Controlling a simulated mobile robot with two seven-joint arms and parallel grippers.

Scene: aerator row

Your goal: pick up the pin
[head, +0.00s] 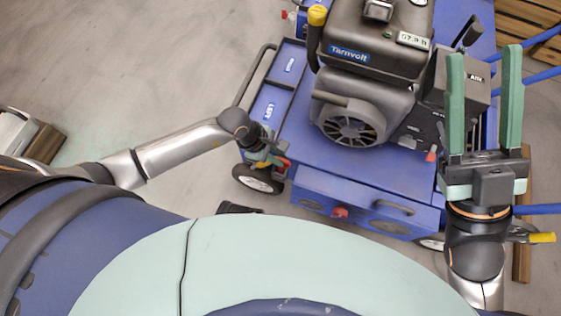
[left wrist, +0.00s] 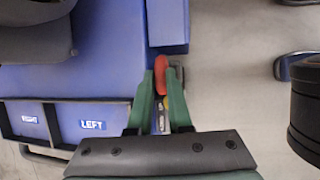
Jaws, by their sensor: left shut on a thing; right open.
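My left gripper (head: 270,158) is at the near left corner of the blue machine cart. It is shut on a red-ended pin (left wrist: 161,64), which shows between the green fingers (left wrist: 161,85) in the left wrist view. Below the red end, a narrow part with blue and yellow marks shows between the fingers. In the head view the red end (head: 285,163) sticks out beside the gripper, and the rest is mostly hidden. My right gripper (head: 485,105) is wide open and empty, with its green fingers pointing up the picture over the cart's right side.
The blue cart (head: 290,125) carries a dark engine marked Tarmvolt (head: 365,65). Trays with labels, one reading LEFT (left wrist: 93,125), line its left side. A drawer with a handle (head: 388,207) faces me. Wooden pallets (head: 530,25) stand at the upper right.

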